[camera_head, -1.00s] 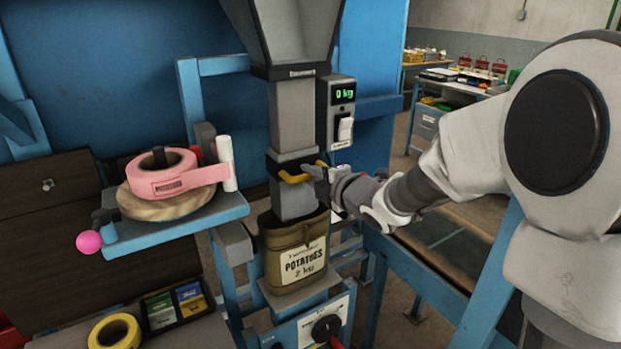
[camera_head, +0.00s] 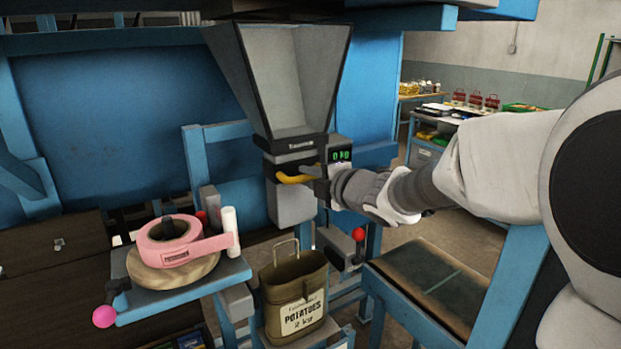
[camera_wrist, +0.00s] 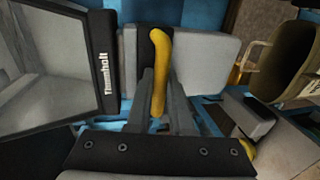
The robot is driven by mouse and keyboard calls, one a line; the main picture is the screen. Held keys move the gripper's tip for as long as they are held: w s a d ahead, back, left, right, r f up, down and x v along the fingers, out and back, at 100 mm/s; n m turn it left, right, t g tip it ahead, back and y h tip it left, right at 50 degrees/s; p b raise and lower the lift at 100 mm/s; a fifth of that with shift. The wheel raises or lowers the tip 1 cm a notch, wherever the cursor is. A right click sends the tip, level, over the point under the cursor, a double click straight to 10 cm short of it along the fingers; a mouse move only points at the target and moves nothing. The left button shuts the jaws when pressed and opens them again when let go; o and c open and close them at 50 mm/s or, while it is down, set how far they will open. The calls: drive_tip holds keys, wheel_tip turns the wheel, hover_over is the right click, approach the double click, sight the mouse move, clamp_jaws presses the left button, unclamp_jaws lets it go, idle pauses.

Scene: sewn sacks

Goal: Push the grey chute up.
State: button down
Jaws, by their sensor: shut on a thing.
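The grey chute (camera_head: 291,205) hangs under the grey hopper (camera_head: 290,85), and only a short length shows below its black collar. Its yellow handle (camera_head: 294,178) sticks out in front of the collar. My gripper (camera_head: 318,175) is shut on the yellow handle from the right. In the wrist view the handle (camera_wrist: 159,70) stands between my two grey fingers (camera_wrist: 160,95), with the chute (camera_wrist: 200,65) behind it. The chute's lower end is clear above the open sack (camera_head: 293,295), labelled "POTATOES 2 kg", which stands upright below.
A display (camera_head: 341,156) reading 0 kg is right beside the handle, partly hidden by my gripper. A blue shelf (camera_head: 190,292) at left carries a pink tape roll (camera_head: 168,238). A red-knobbed lever (camera_head: 358,235) stands right of the sack.

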drive_tip(key=shift+r, duration=0.45)
drive_tip(key=c, duration=1.1)
unclamp_jaws()
drive_tip(key=o, duration=0.3)
drive_tip(key=shift+f, duration=0.2)
drive_tip(key=v, duration=1.7)
drive_tip(key=shift+s+d, duration=0.2)
